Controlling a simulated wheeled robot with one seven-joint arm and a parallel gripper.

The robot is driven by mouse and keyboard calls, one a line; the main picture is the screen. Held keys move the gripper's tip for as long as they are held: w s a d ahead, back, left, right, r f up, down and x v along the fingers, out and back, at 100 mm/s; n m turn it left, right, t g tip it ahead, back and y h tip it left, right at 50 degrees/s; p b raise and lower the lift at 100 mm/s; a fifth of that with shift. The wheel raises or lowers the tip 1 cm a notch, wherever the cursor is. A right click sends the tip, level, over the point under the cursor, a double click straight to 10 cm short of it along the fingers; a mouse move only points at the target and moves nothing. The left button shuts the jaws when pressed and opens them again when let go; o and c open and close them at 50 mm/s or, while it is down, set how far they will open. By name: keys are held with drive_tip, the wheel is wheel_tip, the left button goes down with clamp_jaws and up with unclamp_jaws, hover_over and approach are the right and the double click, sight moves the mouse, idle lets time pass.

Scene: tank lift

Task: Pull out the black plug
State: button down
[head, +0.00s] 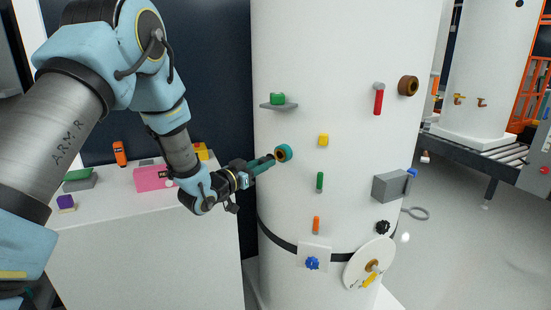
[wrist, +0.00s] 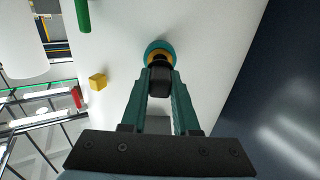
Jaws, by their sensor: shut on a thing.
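The black plug (wrist: 160,80) shows in the wrist view between my fingertips, at the mouth of a round teal port with an orange inner ring (wrist: 158,46). My gripper (wrist: 161,88) is shut on the plug, one green finger on each side. I cannot tell how deep the plug sits in the port. In the head view the teal port (head: 284,153) is on the left part of the white tank (head: 340,60). My gripper (head: 267,163) reaches it from the left, and the plug is hidden there by the fingers.
The tank also carries a yellow block (head: 323,140), a green peg (head: 320,182), a red handle (head: 379,100), a small shelf with a green piece (head: 278,99) and a grey box (head: 390,186). A white cabinet (head: 150,255) with small items stands left. Floor at right is open.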

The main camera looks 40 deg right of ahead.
drive_tip(key=shift+s+a, duration=0.1)
drive_tip(key=shift+a, duration=0.8)
